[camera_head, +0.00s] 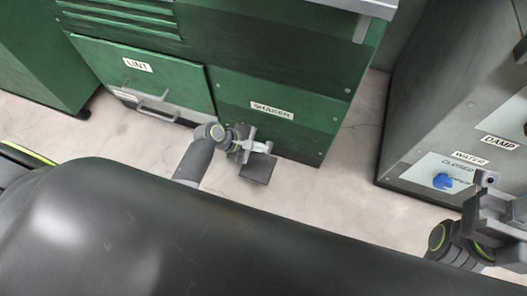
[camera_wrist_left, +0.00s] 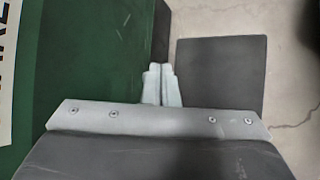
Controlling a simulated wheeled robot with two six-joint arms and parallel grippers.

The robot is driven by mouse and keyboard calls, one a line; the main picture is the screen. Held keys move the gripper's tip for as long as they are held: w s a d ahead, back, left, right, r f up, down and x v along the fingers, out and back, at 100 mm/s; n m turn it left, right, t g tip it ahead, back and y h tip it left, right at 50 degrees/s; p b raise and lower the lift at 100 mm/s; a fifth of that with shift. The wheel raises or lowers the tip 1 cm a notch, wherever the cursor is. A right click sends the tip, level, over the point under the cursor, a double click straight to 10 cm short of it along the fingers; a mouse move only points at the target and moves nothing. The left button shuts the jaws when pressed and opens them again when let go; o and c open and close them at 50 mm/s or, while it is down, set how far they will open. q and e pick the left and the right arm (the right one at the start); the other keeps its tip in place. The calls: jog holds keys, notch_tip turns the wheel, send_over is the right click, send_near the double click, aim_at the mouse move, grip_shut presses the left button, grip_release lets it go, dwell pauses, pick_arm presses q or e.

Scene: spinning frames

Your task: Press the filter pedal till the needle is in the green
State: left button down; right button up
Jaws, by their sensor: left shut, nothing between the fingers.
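My left gripper (camera_head: 264,148) is shut and empty just above the back part of the pedal in the head view. In the left wrist view, its closed fingertips (camera_wrist_left: 162,84) lie beside the left edge of the dark pedal plate (camera_wrist_left: 222,72), near the green panel. I cannot tell whether they touch the pedal. My right gripper (camera_head: 487,190) is at the right edge, its jaws unclear. No gauge or needle is in view.
A green LINT drawer (camera_head: 150,78) with a grey handle is left of the SHAKER panel. A grey cabinet (camera_head: 440,110) with a blue WATER knob (camera_head: 443,181) stands at the right. Pale floor (camera_head: 335,185) is clear between them.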

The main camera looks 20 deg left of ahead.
aim_at(260, 154)
pick_arm(q)
jog(key=shift+f, duration=0.1)
dwell(0.7)
jog(key=shift+f, duration=0.35)
jog(key=shift+s+f+b, duration=0.15)
jog(key=shift+f+b, duration=0.25)
jog(key=shift+f, duration=0.65)
dwell(1.3)
jog(key=shift+r+p, duration=0.85)
jog(key=shift+p, duration=0.25)
jog(key=shift+r+p, duration=0.6)
